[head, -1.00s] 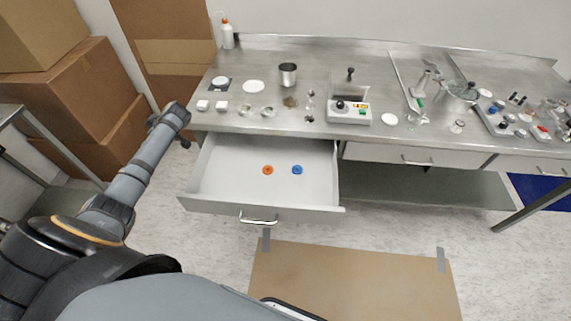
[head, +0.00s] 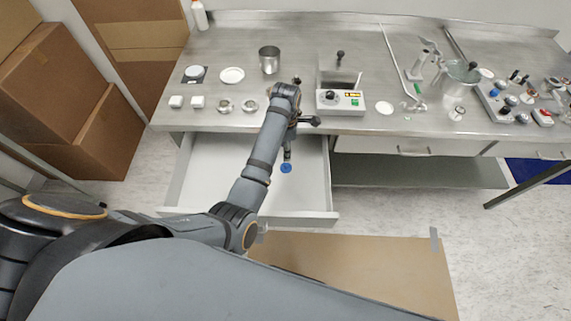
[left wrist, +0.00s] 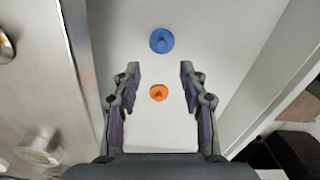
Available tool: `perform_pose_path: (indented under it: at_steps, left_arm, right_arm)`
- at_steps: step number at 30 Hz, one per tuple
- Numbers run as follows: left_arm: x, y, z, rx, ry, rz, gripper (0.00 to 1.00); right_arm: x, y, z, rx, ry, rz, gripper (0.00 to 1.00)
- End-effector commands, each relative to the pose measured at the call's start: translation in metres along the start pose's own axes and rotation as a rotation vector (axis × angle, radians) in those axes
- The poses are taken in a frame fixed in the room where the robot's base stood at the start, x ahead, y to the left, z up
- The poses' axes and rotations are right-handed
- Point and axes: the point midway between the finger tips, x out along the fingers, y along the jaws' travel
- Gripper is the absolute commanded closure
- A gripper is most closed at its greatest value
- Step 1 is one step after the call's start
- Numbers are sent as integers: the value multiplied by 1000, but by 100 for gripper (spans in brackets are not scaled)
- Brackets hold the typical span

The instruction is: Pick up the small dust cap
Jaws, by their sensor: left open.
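Two round caps with raised centre knobs lie apart on the floor of the open drawer (head: 305,195). The orange cap (left wrist: 159,93) looks smaller than the blue cap (left wrist: 162,41). The blue cap also shows in the head view (head: 286,168); the orange one is hidden there by my left arm. My left gripper (left wrist: 160,70) is open and empty, pointing down over the drawer. In the left wrist view the orange cap appears between its fingers and the blue cap beyond the fingertips. My right gripper is in neither view.
The steel bench (head: 220,120) rises behind the drawer, with a metal cup (head: 269,59), a control box (head: 340,102) and several small parts on top. The drawer walls flank my left gripper. Cardboard boxes (head: 55,90) stand at the left.

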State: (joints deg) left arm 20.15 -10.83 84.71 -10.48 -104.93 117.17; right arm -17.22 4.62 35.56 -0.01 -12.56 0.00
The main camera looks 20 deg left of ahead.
Motion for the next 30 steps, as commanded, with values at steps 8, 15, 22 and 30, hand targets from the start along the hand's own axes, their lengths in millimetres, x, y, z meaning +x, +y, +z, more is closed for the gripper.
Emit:
perform_pose_path:
  at_steps: [8, 15, 22, 30]
  left_arm:
    - [35, -1, -1, 1, 1, -2, 57]
    - [56, -5, -1, 2, 3, -4, 57]
    - [86, -5, -1, 1, 2, 0, 57]
    - [88, -5, -1, 1, 1, 0, 64]
  right_arm:
    - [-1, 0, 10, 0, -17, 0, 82]
    - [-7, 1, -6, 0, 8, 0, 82]
    - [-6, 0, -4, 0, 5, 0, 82]
    - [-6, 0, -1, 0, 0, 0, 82]
